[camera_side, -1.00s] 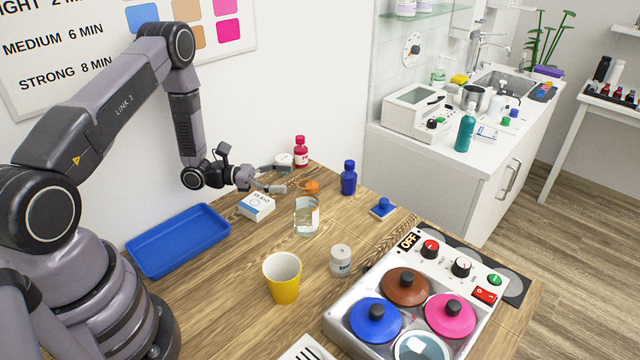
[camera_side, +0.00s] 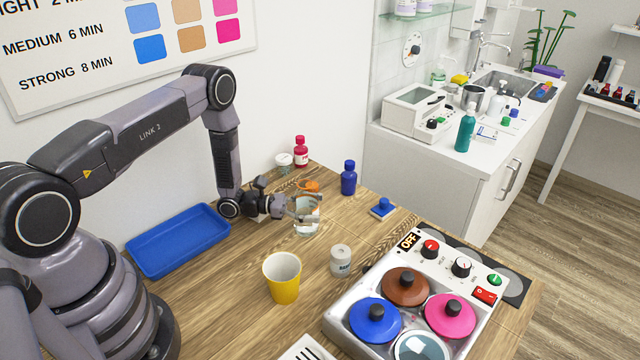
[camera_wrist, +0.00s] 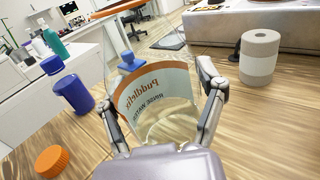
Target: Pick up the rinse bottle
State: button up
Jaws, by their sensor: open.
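The rinse bottle (camera_side: 306,228) is a clear, open-topped vessel standing on the wooden table. In the wrist view the rinse bottle (camera_wrist: 158,98) shows a pale label reading "Puddlefix RINSE WATER", with clear liquid low inside. My gripper (camera_side: 316,208) is at the bottle in the side view, level with its upper part. In the wrist view the open fingers of my gripper (camera_wrist: 162,105) stand on either side of the bottle. I cannot tell whether either finger touches it. An orange cap (camera_wrist: 52,160) lies on the table beyond the bottle; it also shows in the side view (camera_side: 312,186).
A blue bottle (camera_side: 348,178) and a red bottle (camera_side: 300,152) stand behind. A white-grey canister (camera_side: 341,261) and yellow cup (camera_side: 282,278) stand in front. A blue tray (camera_side: 178,241) is at left, the dye station (camera_side: 345,335) at right.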

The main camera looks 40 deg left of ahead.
jog(key=shift+w+d, duration=0.2)
jog(key=shift+d, duration=0.05)
jog(key=c, duration=0.9)
jog(key=shift+c, duration=0.3)
jog(key=shift+r, duration=0.15)
jog(key=shift+r, duration=1.05)
jog(key=s+a+r, duration=0.1)
jog(key=s+r, duration=0.9)
jog(key=s, duration=0.4)
jog(key=shift+r, duration=0.3)
